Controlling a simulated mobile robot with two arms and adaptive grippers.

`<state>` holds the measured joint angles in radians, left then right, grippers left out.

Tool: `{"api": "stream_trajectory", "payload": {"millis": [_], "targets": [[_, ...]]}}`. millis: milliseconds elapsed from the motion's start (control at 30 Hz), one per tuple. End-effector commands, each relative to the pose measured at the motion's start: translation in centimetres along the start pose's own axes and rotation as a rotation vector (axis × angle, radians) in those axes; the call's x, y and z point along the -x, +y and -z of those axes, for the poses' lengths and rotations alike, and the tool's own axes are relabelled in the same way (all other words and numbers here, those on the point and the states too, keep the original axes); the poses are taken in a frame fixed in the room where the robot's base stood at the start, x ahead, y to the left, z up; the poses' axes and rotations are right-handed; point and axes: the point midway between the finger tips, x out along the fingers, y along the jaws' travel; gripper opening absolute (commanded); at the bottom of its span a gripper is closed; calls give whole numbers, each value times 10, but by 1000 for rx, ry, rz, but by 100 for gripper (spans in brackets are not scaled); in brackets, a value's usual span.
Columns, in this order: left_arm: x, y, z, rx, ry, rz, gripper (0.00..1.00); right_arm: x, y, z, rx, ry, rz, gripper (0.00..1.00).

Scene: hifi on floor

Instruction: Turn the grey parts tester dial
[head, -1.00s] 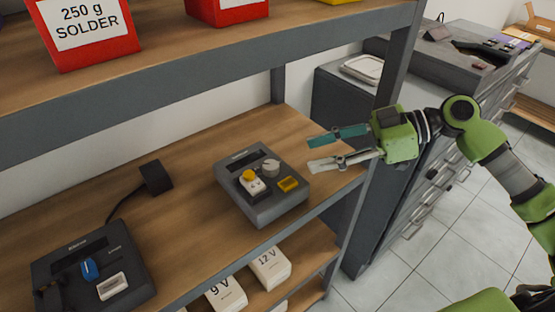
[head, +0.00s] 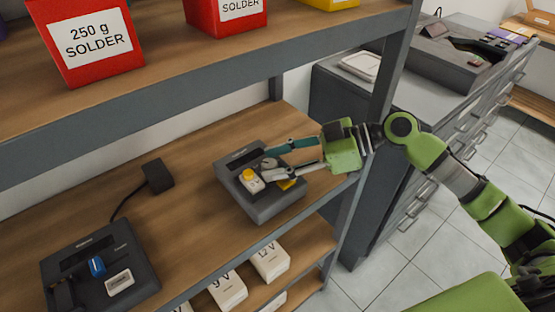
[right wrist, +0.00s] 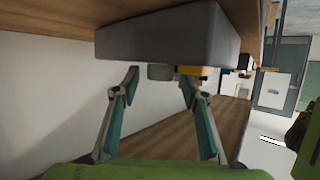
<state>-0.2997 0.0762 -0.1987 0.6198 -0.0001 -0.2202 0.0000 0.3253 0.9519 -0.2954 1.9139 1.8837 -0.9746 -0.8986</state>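The grey parts tester (head: 262,205) is a box with a sloped top on the wooden shelf. Its round grey dial (head: 269,163) is near the top; a white block with a yellow knob (head: 249,178) and a yellow button lie near it. My right gripper (head: 264,165) reaches in from the right, open, its two fingers on either side of the dial. In the right wrist view the dial (right wrist: 160,72) shows between the spread fingertips (right wrist: 160,82), with a gap on the left; contact on the right is unclear. The yellow button is partly hidden. My left gripper is out of view.
A black station with a blue knob (head: 97,266) and a black adapter (head: 157,176) sit left on the shelf. The upper shelf holds red solder bins (head: 90,45). A grey shelf post (head: 384,85) stands close to my right arm. White boxes (head: 270,262) sit below.

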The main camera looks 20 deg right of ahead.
Motion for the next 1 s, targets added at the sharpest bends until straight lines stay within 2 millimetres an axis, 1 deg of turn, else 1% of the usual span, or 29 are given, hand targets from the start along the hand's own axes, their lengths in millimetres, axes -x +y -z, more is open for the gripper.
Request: {"api": "stream_trajectory", "payload": {"millis": [33, 67, 100, 133, 333, 467, 733, 1000], "targets": [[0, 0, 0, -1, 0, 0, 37, 0, 0, 0, 0, 0, 0, 26], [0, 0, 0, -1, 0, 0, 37, 0, 0, 0, 0, 0, 0, 18], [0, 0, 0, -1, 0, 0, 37, 0, 0, 0, 0, 0, 0, 8], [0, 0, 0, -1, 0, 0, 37, 0, 0, 0, 0, 0, 0, 3], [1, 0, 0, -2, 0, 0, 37, 0, 0, 0, -5, -2, -11, 3], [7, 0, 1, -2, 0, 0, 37, 0, -3, -1, -30, -8, -67, 3], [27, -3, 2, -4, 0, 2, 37, 1, -4, 0, -91, -9, -211, 3], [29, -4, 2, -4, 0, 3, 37, 0, -5, -1, -103, -1, -244, 3]]}}
